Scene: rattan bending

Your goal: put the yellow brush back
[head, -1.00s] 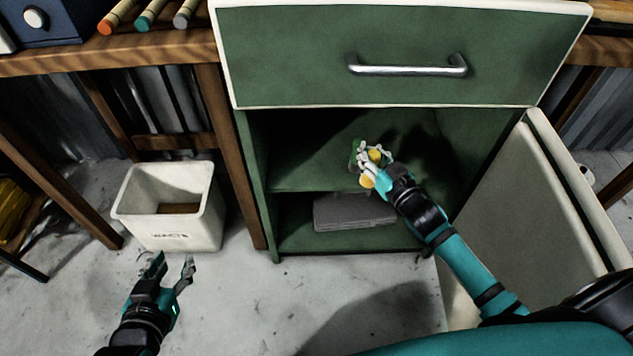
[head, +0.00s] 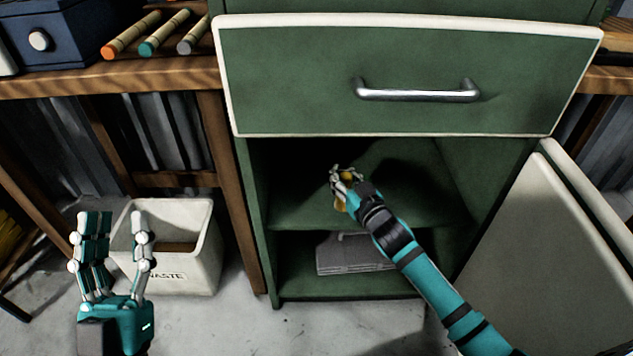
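The yellow brush (head: 341,203) shows only as small yellow patches between and below the fingers of my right gripper (head: 345,175). The fingers are closed around it and hide most of its shape. My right gripper is inside the open green cabinet (head: 252,210), above its middle shelf (head: 300,213). I cannot tell whether the brush touches the shelf. My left gripper (head: 115,222) is open and empty, fingers pointing up, in front of the waste bin.
The white waste bin (head: 205,250) stands left of the cabinet. A grey case (head: 350,255) lies on the lower shelf. The cabinet door (head: 550,260) stands open at the right. Several crayon-like sticks (head: 160,32) lie on the bench.

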